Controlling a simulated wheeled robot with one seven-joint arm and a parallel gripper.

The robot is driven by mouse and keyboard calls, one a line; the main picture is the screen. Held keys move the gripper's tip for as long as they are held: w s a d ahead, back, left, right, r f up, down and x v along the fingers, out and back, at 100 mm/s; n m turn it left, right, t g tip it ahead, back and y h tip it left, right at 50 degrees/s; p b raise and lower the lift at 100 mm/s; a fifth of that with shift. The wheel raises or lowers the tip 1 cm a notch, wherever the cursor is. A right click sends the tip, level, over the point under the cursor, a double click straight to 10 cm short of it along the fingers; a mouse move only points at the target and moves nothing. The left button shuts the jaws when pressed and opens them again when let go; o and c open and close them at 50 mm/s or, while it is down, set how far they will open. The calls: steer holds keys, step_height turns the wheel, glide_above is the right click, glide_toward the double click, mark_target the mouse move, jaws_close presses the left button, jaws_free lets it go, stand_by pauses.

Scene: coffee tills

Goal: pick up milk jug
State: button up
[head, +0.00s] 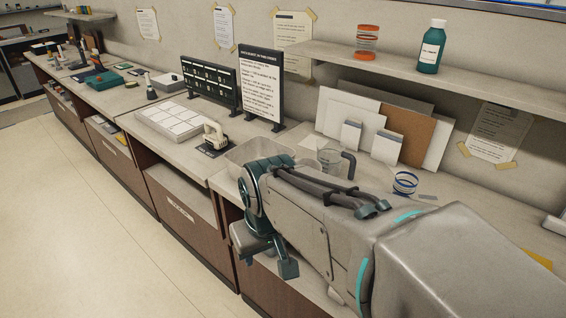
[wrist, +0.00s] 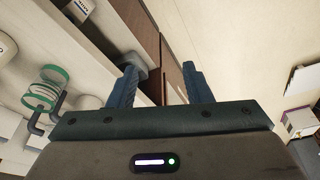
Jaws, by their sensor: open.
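A clear jug with a dark handle (head: 349,163), which looks like the milk jug, stands upright on the counter behind my arm. Its lower part is hidden by the arm. My gripper (head: 266,258) is at the counter's front edge, in front of the drawers and well apart from the jug. In the wrist view, my gripper (wrist: 160,75) is open with nothing between its fingers. A dark curved handle shows at the left of that view, but I cannot tell whether it is the jug's.
A pale tray (head: 262,150) lies left of the jug. A blue-banded roll (head: 404,183) is to its right, with boards and cards behind. A black sign (head: 260,84) stands at the back. A shelf (head: 450,75) overhangs the counter. The floor (head: 90,220) is clear.

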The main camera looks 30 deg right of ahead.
steer(key=w+d+r, duration=0.1)
steer(key=w+d, duration=0.3)
steer(key=d, duration=0.5)
steer(key=w+d+r+m+t+p, duration=0.1)
steer(key=w+d, duration=0.3)
steer(key=d, duration=0.5)
steer(key=w+d+r, duration=0.2)
steer(key=w+d, duration=0.2)
steer(key=d, duration=0.6)
steer(key=shift+w+d+p+x, duration=0.15)
steer(key=shift+p+x, duration=0.05)
steer(key=shift+x, duration=2.15)
steer(key=shift+w+d+p+x, duration=0.1)
steer(key=shift+p+x, duration=0.05)
steer(key=shift+x, duration=2.2)
steer(key=shift+w+d+p+x, duration=0.15)
steer(key=shift+p+x, duration=0.05)
steer(key=shift+x, duration=2.15)
steer(key=shift+r+t, duration=0.1)
steer(key=shift+t, duration=0.2)
jaws_close()
